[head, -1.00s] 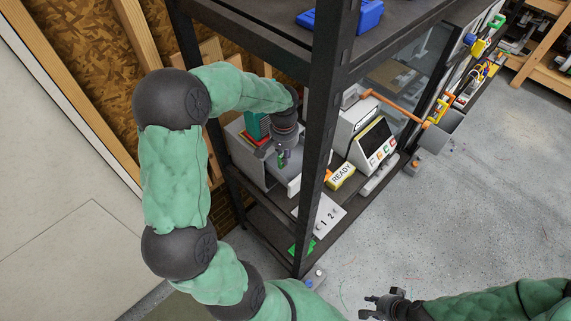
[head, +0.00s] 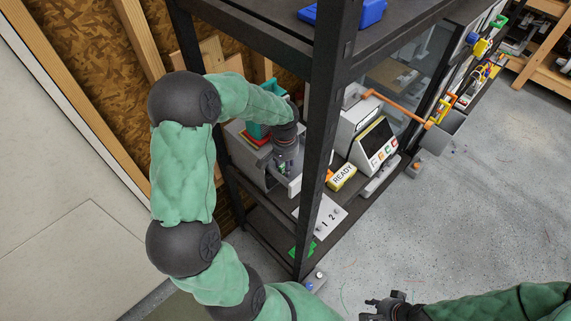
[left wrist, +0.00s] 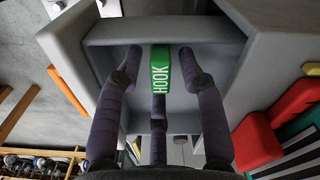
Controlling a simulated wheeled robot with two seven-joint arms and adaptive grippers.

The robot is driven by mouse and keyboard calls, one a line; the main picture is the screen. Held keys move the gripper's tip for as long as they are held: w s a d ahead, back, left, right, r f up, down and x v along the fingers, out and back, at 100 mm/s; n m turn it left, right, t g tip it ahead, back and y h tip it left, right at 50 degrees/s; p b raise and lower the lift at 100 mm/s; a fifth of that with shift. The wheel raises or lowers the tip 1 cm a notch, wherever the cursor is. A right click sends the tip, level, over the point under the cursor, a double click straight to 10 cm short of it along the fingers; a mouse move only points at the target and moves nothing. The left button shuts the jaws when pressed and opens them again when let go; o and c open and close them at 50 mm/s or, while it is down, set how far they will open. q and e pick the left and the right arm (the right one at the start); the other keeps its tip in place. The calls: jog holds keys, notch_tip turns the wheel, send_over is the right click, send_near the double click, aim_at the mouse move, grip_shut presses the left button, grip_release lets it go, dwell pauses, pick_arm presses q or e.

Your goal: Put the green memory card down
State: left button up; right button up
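The green memory card (left wrist: 161,70), marked HOOK, stands among the fingers of my left gripper (left wrist: 159,62) in the left wrist view. The thumb covers its near end. In the head view a small green part of the card (head: 282,168) shows at the tips of my left gripper (head: 284,166), which points down. The card is over or inside a grey open-fronted tray (left wrist: 215,28); I cannot tell if it touches the tray's floor. My right gripper (head: 371,308) is open and empty, low at the bottom of the head view.
A dark shelf post (head: 325,130) stands just right of my left gripper. A yellow READY sign (head: 342,177), a white 1-2 plate (head: 326,218) and a white machine with a screen (head: 372,140) are to the right. A red block (left wrist: 258,135) is beside the tray.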

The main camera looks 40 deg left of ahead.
pick_arm(q)
jog(key=shift+r, duration=0.55)
notch_tip(320, 180, up, 11)
jog(key=p, duration=0.3)
jog(key=shift+s+r, duration=0.1)
jog(key=shift+s, duration=0.05)
dwell(0.3)
